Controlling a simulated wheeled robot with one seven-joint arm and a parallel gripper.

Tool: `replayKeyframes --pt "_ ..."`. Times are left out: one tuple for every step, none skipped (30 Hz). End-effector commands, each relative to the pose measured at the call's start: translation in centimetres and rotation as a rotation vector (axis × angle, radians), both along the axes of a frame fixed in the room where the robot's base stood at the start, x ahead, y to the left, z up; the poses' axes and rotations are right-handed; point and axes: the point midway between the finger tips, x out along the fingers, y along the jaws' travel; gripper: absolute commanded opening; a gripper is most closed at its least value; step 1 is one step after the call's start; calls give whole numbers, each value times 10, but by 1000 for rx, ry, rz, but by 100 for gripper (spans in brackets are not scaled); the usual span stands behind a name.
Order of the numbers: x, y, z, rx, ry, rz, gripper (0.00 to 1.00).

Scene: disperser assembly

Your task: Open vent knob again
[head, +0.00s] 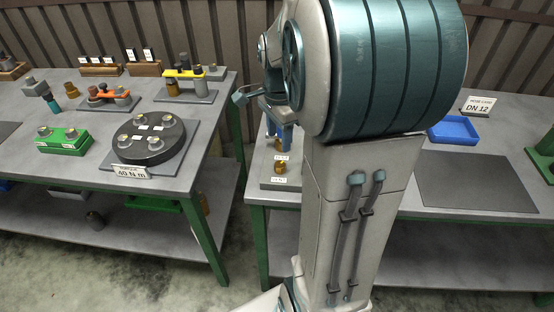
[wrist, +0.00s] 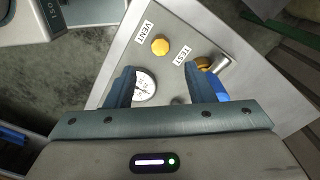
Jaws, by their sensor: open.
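The yellow vent knob (wrist: 160,46) sits on a grey panel (wrist: 118,70), beside a VENT label (wrist: 145,32). My gripper (wrist: 159,69) is open and empty, with one blue finger on each side of the picture. The vent knob shows beyond the gap between the fingertips, apart from both. A round white gauge (wrist: 145,86) shows between the fingers, partly covered by the left one. In the head view, brass knobs on the panel (head: 270,183) show below my gripper, which is partly hidden by my arm. Labels there are too small to read.
A TEST label (wrist: 180,57) and a brass fitting with a metal lever (wrist: 219,64) lie right of the vent knob; a blue part (wrist: 220,90) is beside the right finger. In the head view, a blue tray (head: 453,131) and dark mat (head: 475,183) are on the right bench.

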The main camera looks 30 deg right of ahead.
Motion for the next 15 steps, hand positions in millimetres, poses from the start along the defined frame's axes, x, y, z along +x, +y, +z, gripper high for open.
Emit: replayKeyframes --pt "-1 0 -13 2 5 0 49" --pt "-1 1 -20 2 6 0 49" --pt "-1 1 -29 2 6 1 49" --pt "-1 1 -35 2 5 1 49" --pt "-1 1 -42 2 5 1 49" --pt "-1 1 -50 2 6 1 49" --pt "-1 1 -56 2 4 1 49" --pt "-1 1 -61 2 4 1 49" --pt "-1 1 -68 2 4 1 49" --pt "-1 1 -73 2 4 1 49" --pt "-1 1 -77 1 3 1 49" --pt "-1 1 -82 1 3 2 49" --pt "0 0 -85 1 2 2 49" --pt "0 0 -88 1 2 2 49" --pt "-1 1 -91 1 2 2 49"
